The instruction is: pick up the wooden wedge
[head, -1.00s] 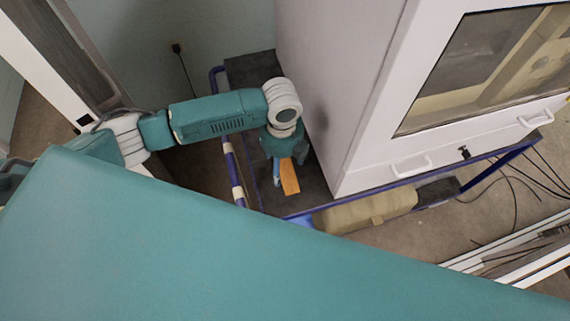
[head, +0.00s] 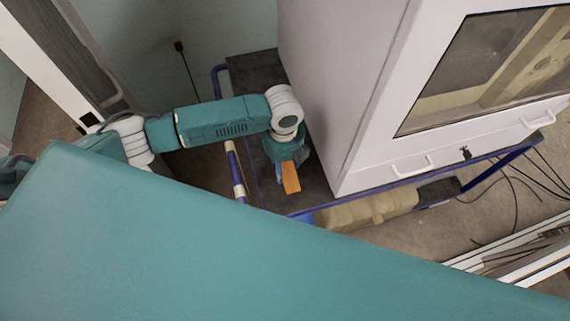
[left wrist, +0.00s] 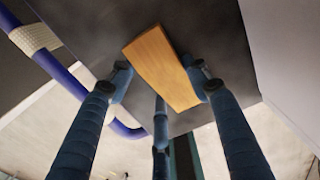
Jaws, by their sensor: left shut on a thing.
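The wooden wedge (head: 291,178) is an orange-brown block. In the head view it sticks out from under my left gripper (head: 287,168), over the dark top of the cart. In the left wrist view the wedge (left wrist: 161,67) lies between the blue fingers of the left gripper (left wrist: 160,92), which is shut on it. The gripper's own body hides part of the wedge in the head view. I cannot tell how far the wedge is above the cart top. My right gripper is not in view.
The cart's dark top (head: 250,75) has a blue tube frame (head: 232,165) on its left. A large white cabinet (head: 345,85) with handles stands on the cart, close to the right of my left gripper. A beige bundle (head: 370,212) is low at the front. Cables (head: 520,195) hang at right.

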